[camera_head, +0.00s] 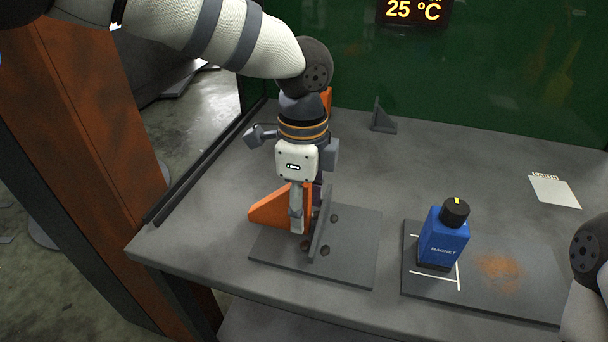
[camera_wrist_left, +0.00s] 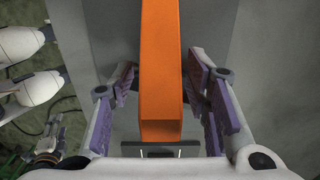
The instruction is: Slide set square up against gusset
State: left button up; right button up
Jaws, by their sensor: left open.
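The orange set square (camera_head: 268,211) stands upright on a dark grey base plate (camera_head: 355,262), left of an upright grey plate that looks like the gusset (camera_head: 322,228). My left gripper (camera_head: 302,208) points down over the set square and hides part of it. In the left wrist view the orange set square (camera_wrist_left: 161,60) runs between the two open fingers, with a visible gap on each side. I cannot tell whether the set square touches the gusset. My right gripper is not in view; only part of that arm shows at the right edge.
A blue bottle labelled magnet (camera_head: 444,238) stands on a second dark plate (camera_head: 530,307) with white marks and a rusty patch. A grey angled bracket (camera_head: 381,118) stands at the back. A white card (camera_head: 555,191) lies at the right. The table's middle back is clear.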

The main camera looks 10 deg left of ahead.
pick_arm(q)
jog(key=shift+f, duration=0.6)
grip_shut()
jog(key=shift+r, duration=0.1)
jog(key=shift+d, duration=0.1)
jog(key=shift+d, duration=0.1)
